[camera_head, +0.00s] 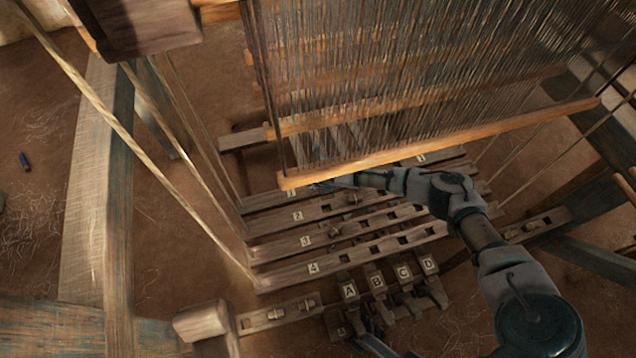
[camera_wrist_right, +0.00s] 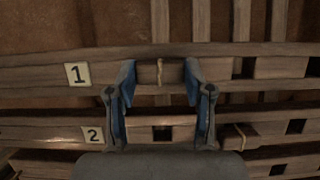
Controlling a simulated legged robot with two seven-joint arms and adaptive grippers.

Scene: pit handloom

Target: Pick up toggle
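A wooden toggle (camera_wrist_right: 172,73) with a pale cord around its middle lies at bar 1, lengthwise along it, in the right wrist view. My right gripper (camera_wrist_right: 160,76) has one blue finger at each end of this toggle. No clear gap shows at either end, but I cannot tell whether the fingers press on it. In the head view the right gripper (camera_head: 325,184) reaches in under the loom's lower wooden rail, which partly hides it and the toggle. A dark blue-grey part at the bottom edge may be my left gripper (camera_head: 372,342); its fingers cannot be made out.
Slotted bars numbered 2 (camera_head: 297,216), 3 (camera_head: 306,240) and 4 (camera_head: 313,268) lie in front of bar 1. Another toggle (camera_wrist_right: 240,137) sits on bar 2. Lettered levers (camera_head: 377,282) stand nearer. Hanging cords (camera_head: 130,135) and the low rail (camera_head: 440,145) bound the space.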

